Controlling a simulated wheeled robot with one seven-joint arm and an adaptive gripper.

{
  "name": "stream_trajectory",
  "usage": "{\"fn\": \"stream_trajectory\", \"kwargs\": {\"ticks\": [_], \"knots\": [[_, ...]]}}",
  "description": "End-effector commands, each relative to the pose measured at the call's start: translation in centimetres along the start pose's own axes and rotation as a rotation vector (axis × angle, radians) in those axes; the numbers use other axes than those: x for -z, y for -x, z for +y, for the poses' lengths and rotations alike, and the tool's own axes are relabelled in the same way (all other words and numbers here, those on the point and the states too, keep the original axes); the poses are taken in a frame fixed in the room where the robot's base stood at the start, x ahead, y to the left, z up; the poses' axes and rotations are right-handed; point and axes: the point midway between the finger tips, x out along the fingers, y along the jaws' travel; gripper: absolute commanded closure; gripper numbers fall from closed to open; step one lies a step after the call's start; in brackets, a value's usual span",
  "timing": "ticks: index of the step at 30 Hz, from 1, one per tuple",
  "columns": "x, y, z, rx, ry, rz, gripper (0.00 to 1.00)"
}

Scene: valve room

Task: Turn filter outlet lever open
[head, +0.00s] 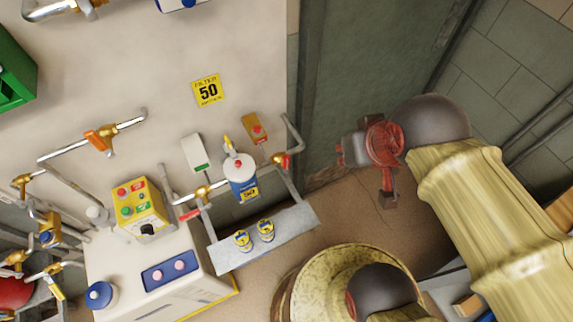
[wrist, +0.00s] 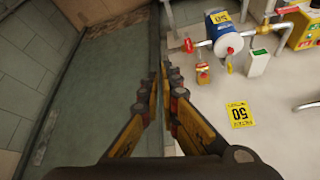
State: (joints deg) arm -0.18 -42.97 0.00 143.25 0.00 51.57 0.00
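The blue and white filter canister (head: 241,175) hangs on the wall pipework; it also shows in the wrist view (wrist: 225,35). A red-orange lever (head: 282,160) sits on the pipe to its right in the head view. A brass valve with a red lever (head: 189,214) sits to its left. I cannot tell from labels which one is the outlet. The right-hand lever shows in the wrist view (wrist: 188,46), beyond my fingertips and apart from them. In the head view my gripper (head: 387,198) is right of the pipework, touching nothing.
A shelf (head: 290,226) with small cans stands under the filter. A white cabinet with a yellow button box (head: 138,205) stands to the left. A yellow "50" sign (head: 208,91) is on the wall above. A greenish door (head: 365,80) lies behind my gripper, with open floor below.

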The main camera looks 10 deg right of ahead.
Motion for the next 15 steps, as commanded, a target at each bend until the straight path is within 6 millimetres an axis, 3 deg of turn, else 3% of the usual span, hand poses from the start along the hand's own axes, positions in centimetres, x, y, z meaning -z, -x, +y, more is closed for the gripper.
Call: {"fn": "stream_trajectory", "kwargs": {"ticks": [2, 5, 15], "knots": [[0.3, 0.3, -0.4, 0.007, 0.013, -0.022, 0.90], [0.1, -1.0, -1.1, 0.017, 0.036, -0.113, 0.84], [1.6, -8.0, -4.6, 0.040, 0.146, -0.436, 0.65]]}}
